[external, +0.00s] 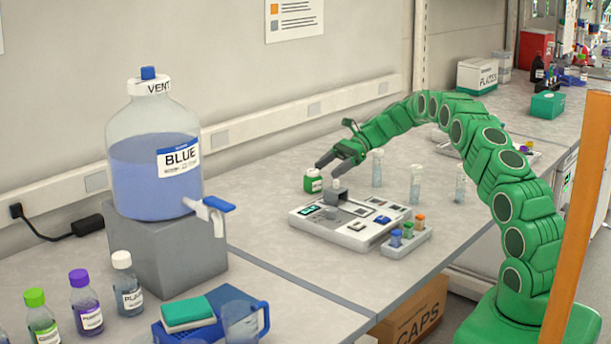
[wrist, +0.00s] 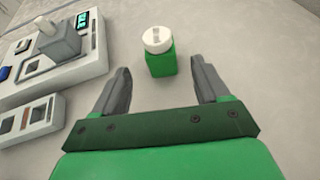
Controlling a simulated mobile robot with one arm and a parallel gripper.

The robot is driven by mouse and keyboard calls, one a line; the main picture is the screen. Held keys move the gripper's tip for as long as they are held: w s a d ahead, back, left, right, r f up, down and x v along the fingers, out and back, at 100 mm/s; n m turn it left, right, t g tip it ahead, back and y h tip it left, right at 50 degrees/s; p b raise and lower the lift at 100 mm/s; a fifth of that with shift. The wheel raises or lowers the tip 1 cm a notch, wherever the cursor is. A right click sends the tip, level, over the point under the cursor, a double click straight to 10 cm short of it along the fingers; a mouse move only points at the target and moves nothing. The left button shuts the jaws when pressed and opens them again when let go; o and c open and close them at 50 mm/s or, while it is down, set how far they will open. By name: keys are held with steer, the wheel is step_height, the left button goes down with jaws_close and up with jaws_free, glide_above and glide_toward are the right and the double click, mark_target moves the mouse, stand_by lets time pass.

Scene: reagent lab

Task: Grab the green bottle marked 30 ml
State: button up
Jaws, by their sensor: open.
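A small green bottle with a white cap (external: 313,183) stands upright on the bench, behind the white device. In the wrist view the green bottle (wrist: 161,58) stands just beyond the fingertips, roughly centred between them. Its label cannot be read in either view. My gripper (external: 335,160) reaches down beside the bottle from the upper right. In the wrist view its two grey fingers (wrist: 162,82) are spread apart with nothing between them.
A white device with a grey block (external: 353,222) stands close in front of the bottle. A small rack with coloured caps (external: 405,240) sits beside it. Clear tubes (external: 415,185) stand to the right. A large jug of blue liquid (external: 155,150) stands left on a grey block.

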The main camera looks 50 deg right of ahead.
mark_target(313, 179)
steer(key=shift+x, duration=3.6)
steer(key=shift+r, duration=0.1)
steer(key=shift+c, duration=0.3)
steer(key=c, duration=1)
